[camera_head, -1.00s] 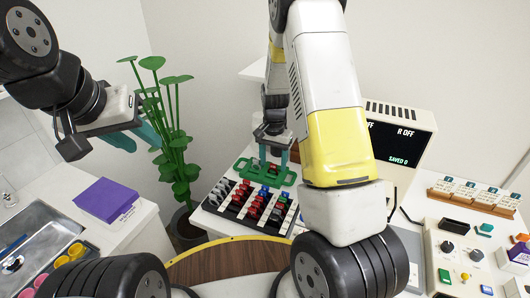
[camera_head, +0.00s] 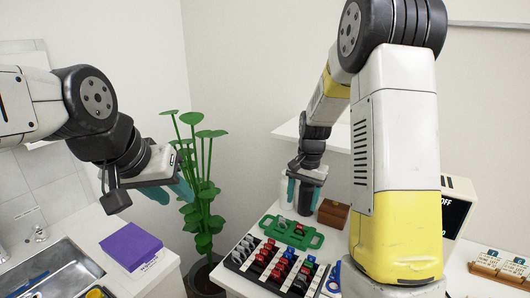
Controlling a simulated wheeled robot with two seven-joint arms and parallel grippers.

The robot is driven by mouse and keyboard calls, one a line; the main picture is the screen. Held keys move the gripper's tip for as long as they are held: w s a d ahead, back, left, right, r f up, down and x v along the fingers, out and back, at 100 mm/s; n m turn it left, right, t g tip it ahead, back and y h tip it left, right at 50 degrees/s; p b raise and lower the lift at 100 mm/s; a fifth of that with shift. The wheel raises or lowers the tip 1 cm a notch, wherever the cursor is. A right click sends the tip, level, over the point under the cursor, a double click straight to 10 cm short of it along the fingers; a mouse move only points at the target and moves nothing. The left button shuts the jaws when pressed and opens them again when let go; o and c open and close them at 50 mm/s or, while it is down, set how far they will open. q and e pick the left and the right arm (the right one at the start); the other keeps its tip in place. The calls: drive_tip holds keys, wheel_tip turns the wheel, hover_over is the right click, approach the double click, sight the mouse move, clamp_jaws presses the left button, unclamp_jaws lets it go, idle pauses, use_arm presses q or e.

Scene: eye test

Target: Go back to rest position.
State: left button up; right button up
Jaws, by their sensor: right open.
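My left gripper (camera_head: 168,193) hangs at the left, above and to the right of the purple box; its two teal fingers are apart with nothing seen between them. A black rack (camera_head: 238,268) with rows of red, blue and grey pieces lies in front of the tray.
A purple box (camera_head: 131,245) lies by the sink (camera_head: 60,270) at the left. A green plant (camera_head: 203,190) stands between the counters. A display unit (camera_head: 455,215) and a card holder (camera_head: 499,268) are at the right.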

drive_tip(key=s+a+r+n+t+y, duration=0.1)
drive_tip(key=s+r+n+t, duration=0.15)
drive_tip(key=s+r, duration=0.85)
drive_tip(key=s+r+n+t, duration=0.3)
drive_tip(key=s+r, duration=0.5)
drive_tip(key=s, duration=0.3)
drive_tip(key=shift+s+a+n+y, duration=0.25)
drive_tip(key=shift+a+n+y, duration=0.1)
drive_tip(key=shift+n, duration=0.2)
